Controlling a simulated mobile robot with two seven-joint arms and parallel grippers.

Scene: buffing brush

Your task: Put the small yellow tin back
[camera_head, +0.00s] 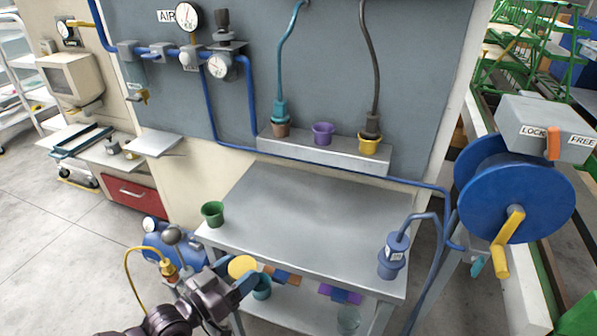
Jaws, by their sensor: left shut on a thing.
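My left gripper (240,283) is low in the head view, in front of the workbench's front left part. It is shut on the small yellow tin (242,266), which shows as a flat round yellow face by the fingers. The fingers partly hide the tin, and I cannot tell its height above the lower shelf. A teal cup (262,288) shows just right of the fingers; whether it touches them is unclear. A larger yellow cup (369,146) stands on the wall ledge under a dark hose. My right gripper is not in view.
The grey benchtop (310,225) is mostly clear, with a green cup (212,213) at left and a blue canister (391,262) at right. Purple (322,133) and brown (281,129) cups stand on the ledge. A blue hose reel (515,205) stands at right.

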